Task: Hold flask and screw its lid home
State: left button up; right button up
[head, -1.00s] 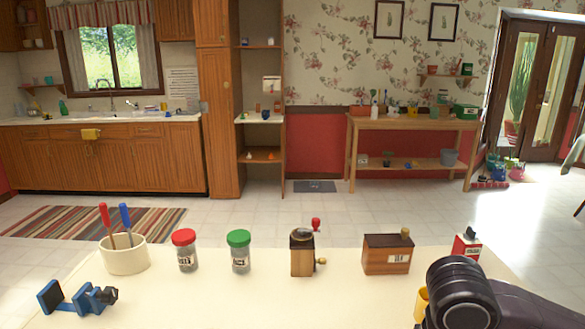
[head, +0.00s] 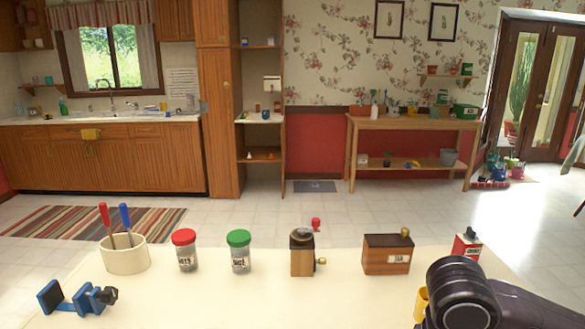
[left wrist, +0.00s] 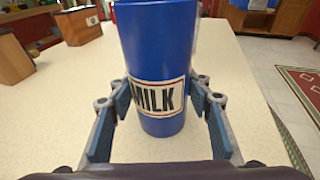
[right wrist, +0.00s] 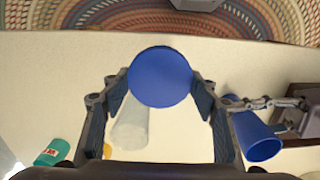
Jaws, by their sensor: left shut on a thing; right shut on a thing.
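The blue flask (left wrist: 155,50), labelled MILK, stands between the fingers of my left gripper (left wrist: 157,105) in the left wrist view, and the gripper is shut on it. Its top is cut off there. In the right wrist view the flask (right wrist: 256,138) is at the right, with my left gripper's links beside it. A round blue lid (right wrist: 160,77) is between the fingertips of my right gripper (right wrist: 160,88), which is shut on it. In that picture the lid is apart from the flask, to its left. The head view shows neither flask nor lid.
On the table (head: 190,300) stand a blue vise (head: 75,298), a cream crock (head: 124,257), a red-lidded jar (head: 185,250), a green-lidded jar (head: 239,252), a grinder (head: 302,255), a wooden box (head: 387,255) and a tin (head: 466,245). A pale cylinder (right wrist: 130,125) lies below the lid in the right wrist view.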

dwell(0.4)
jog(key=w+a+r, duration=0.4)
jog(key=w+a, duration=0.2)
jog(key=a, duration=0.3)
jog(key=w+a+r, duration=0.4)
jog(key=w+a, duration=0.2)
jog(key=a, duration=0.4)
jog(key=shift+w+r, duration=0.15)
jog(key=shift+r, duration=0.05)
jog(key=shift+a, duration=0.1)
jog(key=shift+f, duration=2.3)
jog(key=shift+f, duration=0.7)
jog(key=o, duration=1.5)
jog(key=shift+c, duration=0.2)
